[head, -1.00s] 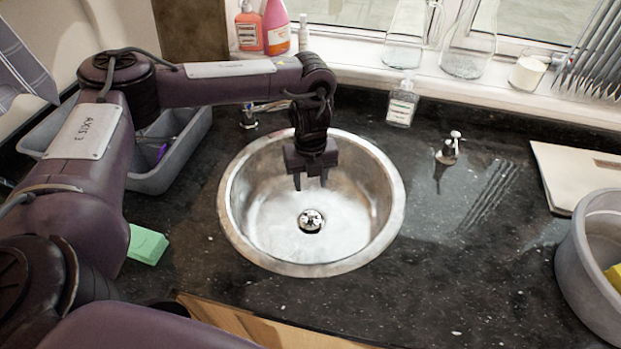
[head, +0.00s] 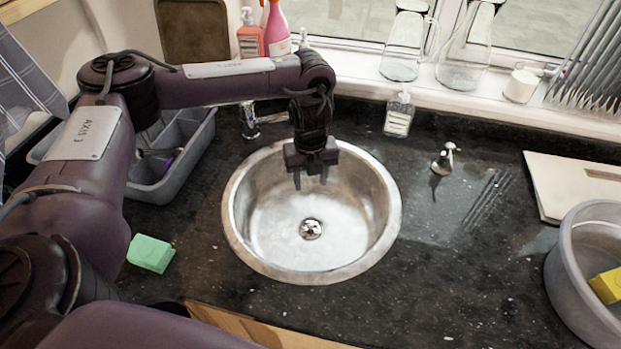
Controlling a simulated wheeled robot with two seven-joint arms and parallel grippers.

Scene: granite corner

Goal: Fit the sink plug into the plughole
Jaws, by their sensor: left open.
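The round steel sink (head: 243,225) is set in the dark granite worktop. A small round metal piece, which looks like the sink plug (head: 311,228), sits at the plughole in the sink floor, with a dark edge around it. I cannot tell whether it is seated flush, and it hides most of the plughole. My left gripper (head: 310,180) points down over the back half of the sink. Its two fingers are apart with nothing between them, and it is clear of the plug. My right gripper is out of view.
A tap (head: 249,120) stands behind the sink. A clear soap bottle (head: 399,115) and a small chrome fitting (head: 446,160) are at the back right. A grey caddy (head: 180,168) and green sponge (head: 150,253) are left; a grey tub (head: 567,290) and board (head: 575,185) right.

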